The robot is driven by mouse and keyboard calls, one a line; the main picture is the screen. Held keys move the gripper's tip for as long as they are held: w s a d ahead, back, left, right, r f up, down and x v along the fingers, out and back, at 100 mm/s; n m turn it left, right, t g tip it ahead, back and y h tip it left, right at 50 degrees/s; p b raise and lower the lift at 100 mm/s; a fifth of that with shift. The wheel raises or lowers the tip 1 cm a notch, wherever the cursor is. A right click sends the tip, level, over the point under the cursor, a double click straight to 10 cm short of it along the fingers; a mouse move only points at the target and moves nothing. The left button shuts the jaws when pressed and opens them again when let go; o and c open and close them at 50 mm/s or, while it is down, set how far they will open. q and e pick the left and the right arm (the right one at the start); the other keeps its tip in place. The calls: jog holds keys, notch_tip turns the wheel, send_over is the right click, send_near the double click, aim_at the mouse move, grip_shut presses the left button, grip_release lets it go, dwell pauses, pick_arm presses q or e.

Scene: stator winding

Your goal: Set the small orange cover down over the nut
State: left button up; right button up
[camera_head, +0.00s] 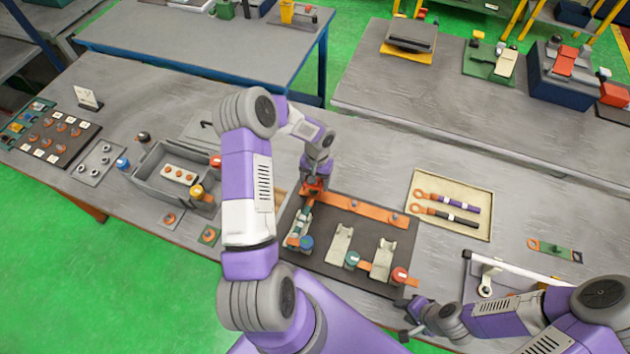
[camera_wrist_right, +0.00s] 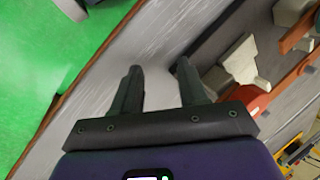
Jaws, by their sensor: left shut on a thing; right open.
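My left gripper (camera_head: 313,190) is shut on a small orange piece, probably the cover, at the left end of a long orange bar (camera_head: 370,210). The fingers hide most of the piece, and I cannot tell whether it touches the bar. Small round nuts or studs (camera_head: 395,217) show along the bar; any nut under the left gripper is hidden. My right gripper (camera_head: 412,312) is near the table's front edge, right of the dark mat. In the right wrist view the right gripper (camera_wrist_right: 160,85) is open and empty, its fingers apart over bare table.
On the dark mat (camera_head: 325,265) stand pale terminal blocks (camera_head: 340,243) with blue, green and red round parts. A beige tray (camera_head: 425,185) holds two ringed cables. A grey bin (camera_head: 150,160) stands left of my left arm. A white-framed fixture (camera_head: 490,275) is at the right.

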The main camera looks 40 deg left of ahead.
pick_arm(q)
jog(key=shift+f+b, duration=0.3)
jog(key=shift+b, duration=0.2)
pick_arm(e)
jog(key=shift+f, duration=0.45)
